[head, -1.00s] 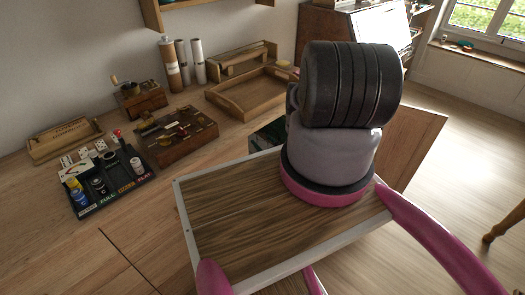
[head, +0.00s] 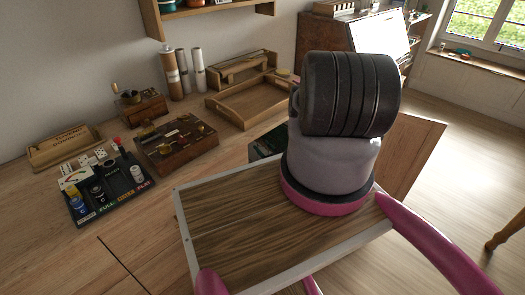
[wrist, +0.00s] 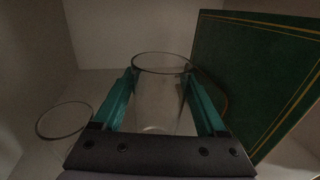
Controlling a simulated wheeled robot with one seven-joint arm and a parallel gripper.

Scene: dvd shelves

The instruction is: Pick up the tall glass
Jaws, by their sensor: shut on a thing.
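A clear tall glass (wrist: 158,105) stands upright between the two teal fingers of my gripper (wrist: 160,88) in the wrist view. The gripper is shut on it, with a finger against each side. The glass's rim shows above the fingers; its lower part is hidden by the gripper's dark body. In the head view my arm and a wood-topped surface with white edges hide the gripper and the glass.
A second clear glass (wrist: 65,122) is close on the left in the wrist view. A large green panel with gold lines (wrist: 255,75) leans close on the right. Pale walls enclose the space. A wooden top (head: 235,225) lies below my arm.

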